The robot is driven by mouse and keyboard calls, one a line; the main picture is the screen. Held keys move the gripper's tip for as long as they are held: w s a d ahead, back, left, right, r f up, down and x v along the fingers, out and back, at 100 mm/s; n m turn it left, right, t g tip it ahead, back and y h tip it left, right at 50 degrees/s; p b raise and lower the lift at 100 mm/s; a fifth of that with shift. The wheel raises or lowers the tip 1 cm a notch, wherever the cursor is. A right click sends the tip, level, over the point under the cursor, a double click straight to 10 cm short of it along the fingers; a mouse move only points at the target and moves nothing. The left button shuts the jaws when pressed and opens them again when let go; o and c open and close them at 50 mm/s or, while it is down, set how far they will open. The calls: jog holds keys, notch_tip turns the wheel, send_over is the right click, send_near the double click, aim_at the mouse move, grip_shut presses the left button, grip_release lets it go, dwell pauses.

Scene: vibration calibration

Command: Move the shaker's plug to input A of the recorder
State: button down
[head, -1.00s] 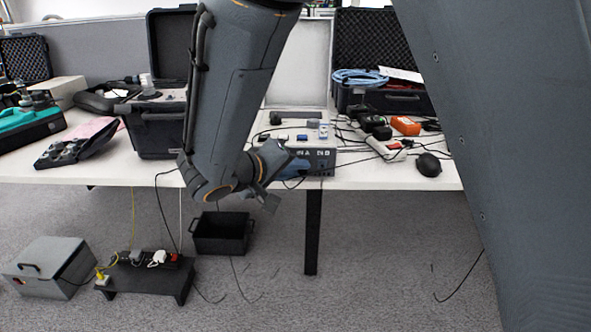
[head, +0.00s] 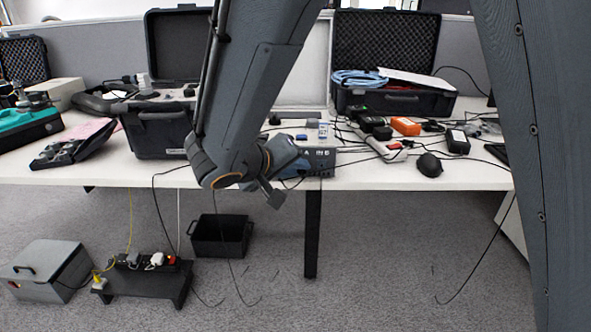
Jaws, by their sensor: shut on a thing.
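The recorder (head: 322,158), a grey-blue box with "A" and "IN B" marked on its front, stands at the front edge of the white table. My gripper (head: 278,192) is in front of the table edge, just left of and partly across the recorder's front. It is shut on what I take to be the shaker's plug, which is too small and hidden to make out. A thin dark cable loops by the recorder's lower left front. My arm hides the recorder's left side. I cannot tell which thing is the shaker.
Black chargers, a white power strip (head: 384,148), an orange box (head: 406,126) and a black mouse (head: 429,165) lie right of the recorder. An open black case (head: 158,130) stands left. On the floor are a black bin (head: 221,236), a low black stand (head: 146,281) and a grey box (head: 46,268).

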jog(key=shift+d+m+y+b, duration=0.2)
jog(key=shift+m+y+b, duration=0.3)
jog(key=shift+y+b, duration=0.35)
dwell(0.5)
jog(key=c, duration=1.6)
grip_release()
jog(key=shift+r, duration=0.1)
jog(key=p+v, duration=0.1)
jog(key=v, duration=0.4)
jog(key=shift+a, duration=0.1)
